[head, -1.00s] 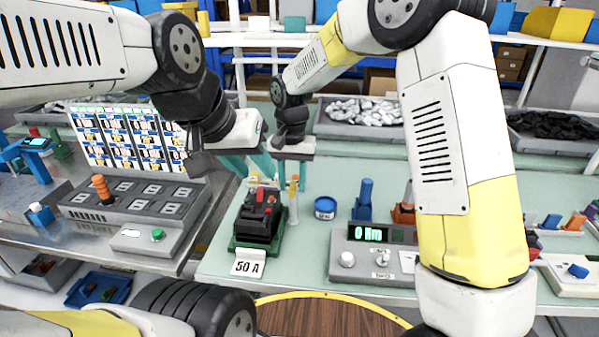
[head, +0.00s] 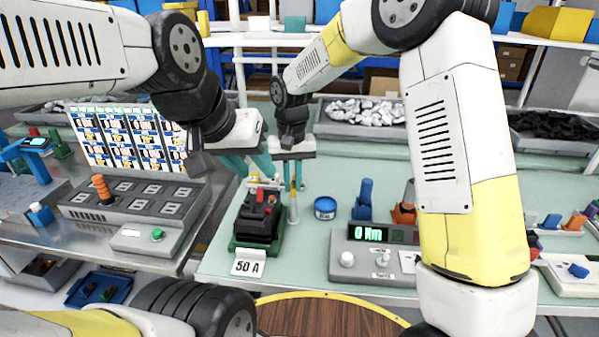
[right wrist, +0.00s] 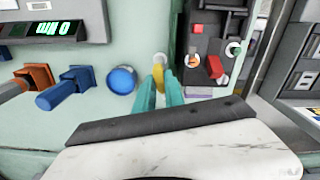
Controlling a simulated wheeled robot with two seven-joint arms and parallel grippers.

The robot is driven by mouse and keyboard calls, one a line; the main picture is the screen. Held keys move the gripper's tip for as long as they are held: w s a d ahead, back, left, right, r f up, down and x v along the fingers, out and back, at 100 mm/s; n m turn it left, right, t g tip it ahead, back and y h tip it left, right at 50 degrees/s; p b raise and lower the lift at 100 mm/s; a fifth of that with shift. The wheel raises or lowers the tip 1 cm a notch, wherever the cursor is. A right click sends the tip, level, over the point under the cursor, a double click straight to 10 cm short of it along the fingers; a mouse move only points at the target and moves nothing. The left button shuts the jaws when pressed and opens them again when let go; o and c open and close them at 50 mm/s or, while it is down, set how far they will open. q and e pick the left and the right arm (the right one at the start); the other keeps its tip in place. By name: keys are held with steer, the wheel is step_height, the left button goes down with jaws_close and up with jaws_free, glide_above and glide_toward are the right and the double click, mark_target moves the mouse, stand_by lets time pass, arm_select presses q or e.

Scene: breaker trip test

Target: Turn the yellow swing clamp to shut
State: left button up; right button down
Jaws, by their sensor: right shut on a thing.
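The yellow swing clamp (right wrist: 159,76) shows between the teal fingers of my right gripper (right wrist: 160,92) in the right wrist view. My right gripper (head: 292,178) is shut on it, beside the breaker's right side in the head view; the fingers hide most of the clamp there. A pale post (head: 293,212) stands just below the fingers. The black breaker with red parts (head: 262,212) sits in a green holder (head: 238,246). My left gripper (head: 248,168) hangs above and behind the breaker with its teal fingers apart, and holds nothing that I can see.
A "50 A" card (head: 248,264) stands before the holder. A blue round tub (head: 325,208) is close to the right gripper. A grey meter box (head: 372,262) with a lit display stands farther right. A grey panel with an orange handle (head: 103,189) is at left.

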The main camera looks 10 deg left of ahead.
mark_target(293, 185)
steer(key=n, duration=1.1)
steer(key=shift+n, duration=1.9)
steer(key=c, duration=1.4)
jaws_free()
steer(key=shift+c, duration=0.2)
step_height(293, 185, up, 8)
steer(key=shift+f, duration=0.1)
